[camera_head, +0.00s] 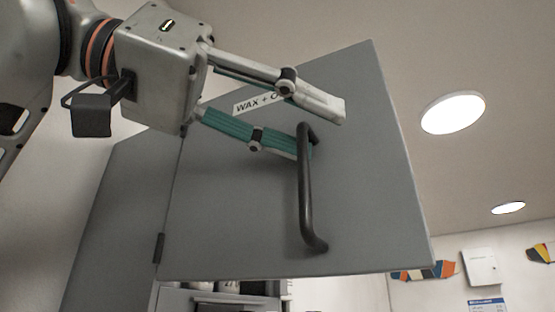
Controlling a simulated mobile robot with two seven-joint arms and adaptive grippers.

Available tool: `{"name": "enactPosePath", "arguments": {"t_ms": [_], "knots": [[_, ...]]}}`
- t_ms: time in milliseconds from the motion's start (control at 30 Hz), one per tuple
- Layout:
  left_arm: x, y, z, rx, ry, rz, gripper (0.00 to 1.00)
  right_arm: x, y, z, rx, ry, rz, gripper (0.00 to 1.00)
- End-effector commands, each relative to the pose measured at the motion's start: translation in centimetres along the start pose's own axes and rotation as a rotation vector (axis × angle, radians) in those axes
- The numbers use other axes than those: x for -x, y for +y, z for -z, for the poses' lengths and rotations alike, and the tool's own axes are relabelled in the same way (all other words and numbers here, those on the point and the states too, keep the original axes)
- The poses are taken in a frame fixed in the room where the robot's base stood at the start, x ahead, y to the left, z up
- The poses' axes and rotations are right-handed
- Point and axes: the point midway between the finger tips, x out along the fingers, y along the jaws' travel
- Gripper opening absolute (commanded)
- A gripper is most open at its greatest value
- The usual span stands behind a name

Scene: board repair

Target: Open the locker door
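The grey locker door (240,220) fills the middle of the view and stands swung out from the locker, with a hinge (159,248) at its lower left edge. A black bar handle (306,205) is mounted upright on the door's face. My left gripper (318,130) reaches in from the upper left, its two fingers spread apart. The lower teal finger ends at the upper part of the handle and seems to pass behind the bar; whether it touches is unclear. The upper finger extends past the handle's top, in front of the door. My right gripper is not in view.
The grey locker side (115,195) stands left of the door. Below the door, a shelf (215,300) with several containers partly shows. A label (256,102) on the door is partly covered by my gripper. The space right of the door is free up to the far wall.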

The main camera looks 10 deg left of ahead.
Motion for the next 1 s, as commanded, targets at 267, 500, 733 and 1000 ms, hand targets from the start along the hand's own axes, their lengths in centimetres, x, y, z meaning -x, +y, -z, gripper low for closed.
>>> {"name": "enactPosePath", "arguments": {"t_ms": [267, 500, 733, 1000], "knots": [[3.8, -0.9, 8.6, -0.054, 0.198, 0.084, 0.24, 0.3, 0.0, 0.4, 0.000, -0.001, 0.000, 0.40], [3.9, -1.0, 8.8, -0.055, 0.199, 0.086, 0.24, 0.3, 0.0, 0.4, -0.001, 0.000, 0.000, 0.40], [-3.7, -7.3, 2.3, -0.022, -0.004, 0.199, 0.24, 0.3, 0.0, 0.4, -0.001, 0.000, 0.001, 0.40], [-2.4, -7.8, 1.5, -0.019, -0.015, 0.199, 0.24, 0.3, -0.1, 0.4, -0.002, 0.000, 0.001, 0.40]]}}
